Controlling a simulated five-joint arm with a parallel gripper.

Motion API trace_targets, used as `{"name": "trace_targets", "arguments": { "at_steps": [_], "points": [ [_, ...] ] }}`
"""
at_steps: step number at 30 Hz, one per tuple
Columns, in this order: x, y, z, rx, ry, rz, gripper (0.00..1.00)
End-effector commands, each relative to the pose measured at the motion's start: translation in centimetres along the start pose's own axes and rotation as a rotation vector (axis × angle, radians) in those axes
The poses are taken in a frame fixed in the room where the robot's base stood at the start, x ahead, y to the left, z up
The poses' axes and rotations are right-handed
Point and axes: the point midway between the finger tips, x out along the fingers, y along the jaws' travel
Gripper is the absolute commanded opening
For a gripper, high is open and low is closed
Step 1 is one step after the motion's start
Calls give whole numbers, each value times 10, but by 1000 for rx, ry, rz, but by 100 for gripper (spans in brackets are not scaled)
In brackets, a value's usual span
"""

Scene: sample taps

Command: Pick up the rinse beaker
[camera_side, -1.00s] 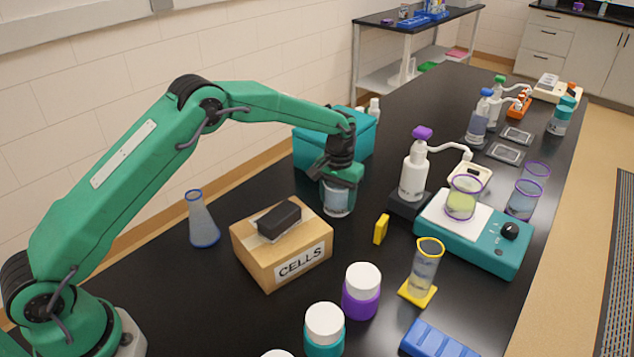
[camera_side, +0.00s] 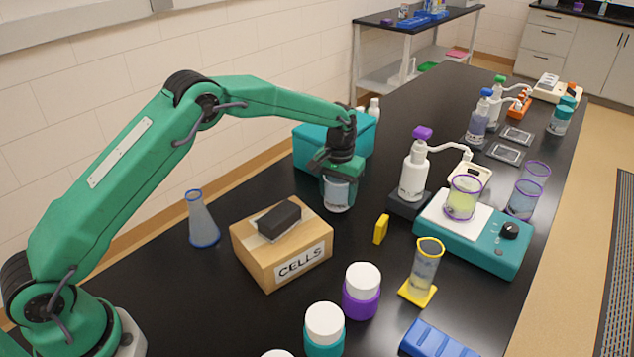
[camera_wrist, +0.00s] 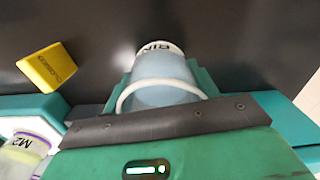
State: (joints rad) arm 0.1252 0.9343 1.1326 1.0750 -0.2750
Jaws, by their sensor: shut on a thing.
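The rinse beaker (camera_side: 337,194) is a clear beaker of pale blue liquid with a white label. In the side view it is upright below my gripper (camera_side: 338,180), in front of the teal box. In the wrist view the beaker (camera_wrist: 160,75) shows a white rim and part of a label reading "RIN". My gripper (camera_wrist: 160,98) is shut on it, with a green jaw showing on each side. The beaker's upper part is hidden by the gripper in the side view. I cannot tell whether its base touches the bench.
A cardboard CELLS box (camera_side: 285,262) with a black object on top stands at front left. A flask (camera_side: 202,222) is left of it. A teal box (camera_side: 310,150) is close behind the gripper.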

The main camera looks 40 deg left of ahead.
Motion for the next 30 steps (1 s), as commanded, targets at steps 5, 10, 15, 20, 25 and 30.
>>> {"name": "trace_targets", "arguments": {
  "at_steps": [5,10,15,20,25,30],
  "points": [
    [-13,0,-1,0,3,1,32],
    [-26,2,1,1,2,1,32],
    [-34,12,11,1,2,1,32],
    [-42,21,22,2,2,1,32],
    [-51,31,32,2,2,1,32],
    [-59,41,43,1,2,1,32]
  ]
}}
